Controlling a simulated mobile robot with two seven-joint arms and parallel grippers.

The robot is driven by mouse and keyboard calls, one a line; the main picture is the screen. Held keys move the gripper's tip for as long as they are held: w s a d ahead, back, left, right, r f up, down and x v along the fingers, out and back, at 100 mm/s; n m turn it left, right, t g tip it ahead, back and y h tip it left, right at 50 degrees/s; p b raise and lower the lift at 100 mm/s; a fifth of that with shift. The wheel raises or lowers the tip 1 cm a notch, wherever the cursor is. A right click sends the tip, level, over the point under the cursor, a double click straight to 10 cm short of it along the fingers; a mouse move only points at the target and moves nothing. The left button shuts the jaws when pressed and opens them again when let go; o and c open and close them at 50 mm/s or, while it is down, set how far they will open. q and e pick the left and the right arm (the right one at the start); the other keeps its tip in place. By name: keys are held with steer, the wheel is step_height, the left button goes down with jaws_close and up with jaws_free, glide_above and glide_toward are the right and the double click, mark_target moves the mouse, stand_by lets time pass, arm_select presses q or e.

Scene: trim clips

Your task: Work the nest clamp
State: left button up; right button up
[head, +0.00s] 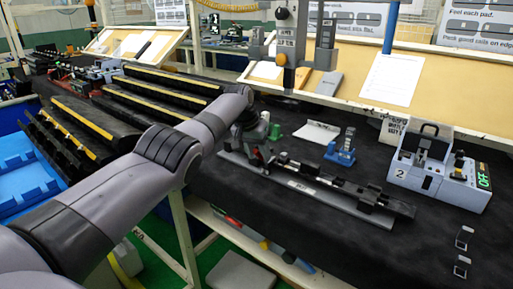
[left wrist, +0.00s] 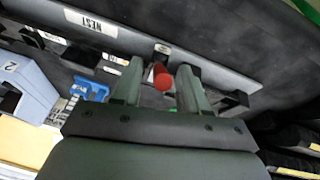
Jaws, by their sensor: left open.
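The nest (head: 300,187) is a long grey rail with black fittings, lying on the dark bench top. In the left wrist view its "NEST" label (left wrist: 90,22) shows at upper left. A red knob (left wrist: 162,77), apparently the clamp's handle end, stands at the nest's edge. My left gripper (head: 257,148) is at the left end of the nest in the head view. In the left wrist view the left gripper (left wrist: 160,72) is open, with the red knob between its fingers. Contact cannot be told. The clamp's body is mostly hidden. My right gripper is not in view.
A grey box marked 2 with a green "OFF" display (head: 483,176) stands right of the nest. A blue stand (head: 341,154) and a white card (head: 316,132) lie behind it. Black strips with yellow edges (head: 160,83) fill the left.

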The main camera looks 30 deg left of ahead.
arm_select(q)
steer(key=shift+p+v, duration=0.45)
steer(key=shift+v, duration=0.8)
steer(key=shift+b+v, duration=0.3)
steer(key=shift+v, duration=2)
steer(key=shift+f, duration=0.1)
